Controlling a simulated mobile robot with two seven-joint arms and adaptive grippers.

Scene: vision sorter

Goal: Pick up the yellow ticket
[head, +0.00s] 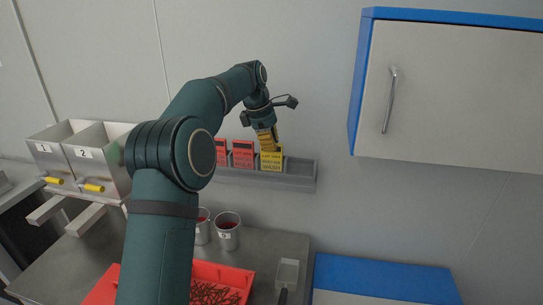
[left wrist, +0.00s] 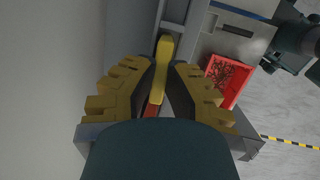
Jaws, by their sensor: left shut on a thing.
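The yellow ticket (head: 271,160) stands upright at the wall rack (head: 290,180), right of two red tickets (head: 243,155). My left gripper (head: 268,146) is over its top edge, with the fingers pointing down, shut on it. In the left wrist view the yellow ticket (left wrist: 163,62) shows edge-on between the two fingers of my left gripper (left wrist: 164,78). A bit of red shows just below it there. Whether the ticket's lower edge is clear of the rack cannot be told. My right gripper is in neither view.
Numbered metal bins (head: 85,155) with yellow handles stand at left. Metal cups (head: 228,230) and a red tray (head: 222,275) of thin dark red pieces are on the counter below. A blue-edged wall cabinet (head: 450,90) hangs at right. The rack's right end is empty.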

